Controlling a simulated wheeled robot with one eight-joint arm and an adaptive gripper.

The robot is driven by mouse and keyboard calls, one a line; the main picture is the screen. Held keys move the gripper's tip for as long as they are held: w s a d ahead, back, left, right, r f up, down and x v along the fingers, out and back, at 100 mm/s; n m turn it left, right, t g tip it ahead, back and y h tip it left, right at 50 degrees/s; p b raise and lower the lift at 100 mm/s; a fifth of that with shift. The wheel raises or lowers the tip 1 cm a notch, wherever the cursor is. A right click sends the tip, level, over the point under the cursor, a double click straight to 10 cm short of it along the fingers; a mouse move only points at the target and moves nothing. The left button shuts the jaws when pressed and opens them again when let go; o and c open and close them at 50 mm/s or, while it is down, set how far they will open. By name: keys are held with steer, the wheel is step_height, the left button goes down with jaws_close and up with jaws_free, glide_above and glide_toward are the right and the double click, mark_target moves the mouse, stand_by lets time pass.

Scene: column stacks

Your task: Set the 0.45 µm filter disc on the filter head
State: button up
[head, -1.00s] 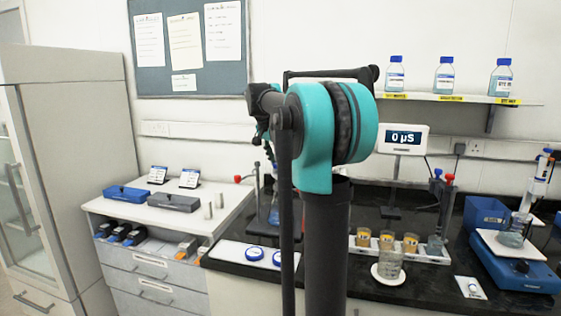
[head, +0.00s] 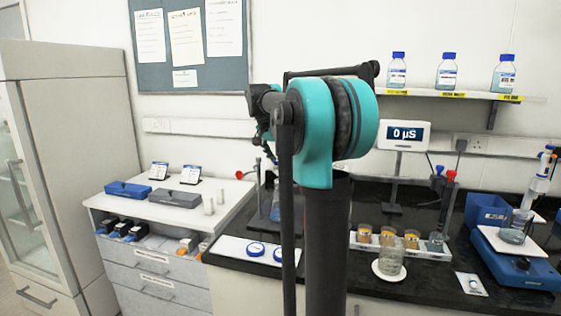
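Two flat boxes, one blue (head: 128,190) and one grey (head: 175,197), lie on the white counter at the left, each with a small label card behind it. Their print is too small to read, and I cannot make out a 0.45 µm filter disc. Two blue-rimmed round pieces (head: 256,248) lie on a white mat on the black bench; I cannot tell what they are. A flask with blue liquid (head: 275,208) stands behind my arm, partly hidden. I cannot make out the filter head. My gripper is hidden; only my teal and black arm shows in the middle.
A tray with amber beakers (head: 387,236) and a glass beaker (head: 391,258) stand right of my arm. A blue balance (head: 520,268) is at the far right. Drawers (head: 152,262) are under the white counter. A tall cabinet (head: 80,130) stands left.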

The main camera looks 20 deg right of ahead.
steer(key=shift+o, duration=1.3)
steer(key=shift+w+a+f, duration=0.1)
steer(key=shift+w+f, duration=0.15)
steer(key=shift+f, duration=0.2)
steer(key=shift+w+a+f, duration=0.1)
steer(key=shift+w+f, duration=0.1)
steer(key=shift+f, duration=0.25)
steer(key=o, duration=1)
steer(key=shift+w, duration=0.1)
steer(key=shift+o, duration=0.2)
steer(key=shift+d, duration=0.15)
steer(key=shift+r, duration=4.55)
